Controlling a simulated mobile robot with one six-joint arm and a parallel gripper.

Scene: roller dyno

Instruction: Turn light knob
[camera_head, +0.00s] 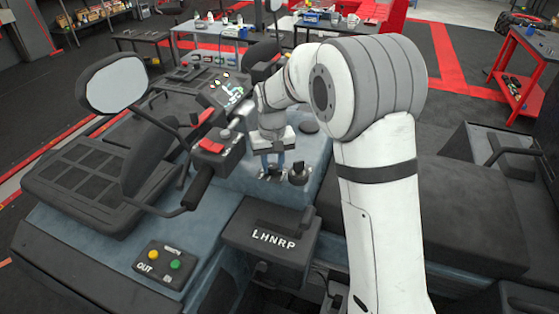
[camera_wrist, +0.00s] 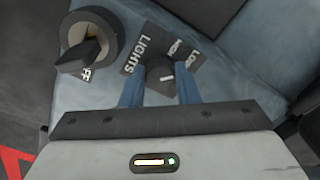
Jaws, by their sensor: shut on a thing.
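The light knob (camera_wrist: 163,80) is a small black knob with a pale pointer line, on a dark plate labelled LIGHTS on the blue-grey dash. It is between my gripper's blue fingers in the wrist view (camera_wrist: 160,92), and the fingers are shut on its sides. In the head view my gripper (camera_head: 272,170) reaches down to the dash, and the knob is hidden there by the fingers.
A larger ignition-style knob (camera_wrist: 85,48) with an OFF label is left of the light knob. In the head view a black knob (camera_head: 298,174) stands just right of my gripper. The handlebar (camera_head: 196,188), a mirror (camera_head: 113,84) and an LHNRP shifter panel (camera_head: 268,240) are nearby.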

